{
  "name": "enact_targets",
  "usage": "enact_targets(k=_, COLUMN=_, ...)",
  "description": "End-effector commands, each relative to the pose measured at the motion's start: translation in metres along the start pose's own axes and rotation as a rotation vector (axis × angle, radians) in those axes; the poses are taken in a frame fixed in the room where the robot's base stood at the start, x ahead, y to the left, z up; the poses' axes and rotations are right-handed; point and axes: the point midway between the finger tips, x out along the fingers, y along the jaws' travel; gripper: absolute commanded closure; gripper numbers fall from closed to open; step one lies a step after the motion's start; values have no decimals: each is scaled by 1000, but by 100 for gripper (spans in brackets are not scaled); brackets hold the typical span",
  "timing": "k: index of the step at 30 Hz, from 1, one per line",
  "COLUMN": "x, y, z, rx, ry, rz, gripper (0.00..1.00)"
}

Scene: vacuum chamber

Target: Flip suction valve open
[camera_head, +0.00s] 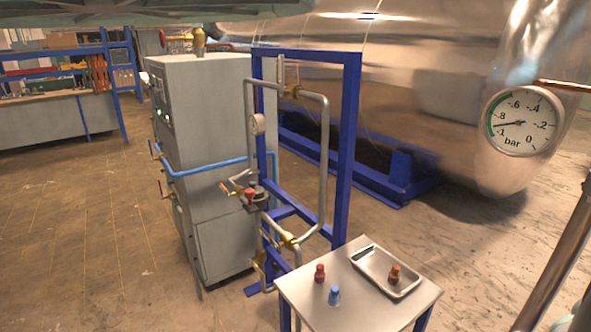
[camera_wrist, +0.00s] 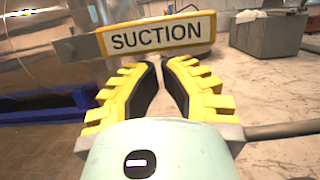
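My gripper (camera_wrist: 159,63) has yellow ribbed fingers with black inner pads. Its tips are just below the label, with a narrow gap and nothing visible between them. Whether a tip touches the bar is unclear. The head view does not show my gripper clearly, and I cannot tell which part there is the suction valve. Small valves with a red knob (camera_head: 250,193) sit on the piping.
A blue frame (camera_head: 348,145) with grey pipes stands beside a grey cabinet (camera_head: 205,110). A small table (camera_head: 303,297) holds red and blue caps and a metal tray (camera_head: 366,262). A large steel tank (camera_head: 430,100) with a gauge (camera_head: 520,122) stands behind. Open floor lies left.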

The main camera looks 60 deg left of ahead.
Motion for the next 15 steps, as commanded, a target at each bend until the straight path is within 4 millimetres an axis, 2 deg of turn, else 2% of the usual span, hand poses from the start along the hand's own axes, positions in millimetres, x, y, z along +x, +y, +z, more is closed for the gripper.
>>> enact_targets(k=15, x=2, y=-5, z=8, rx=-87, ry=-1, rz=18, gripper=100)
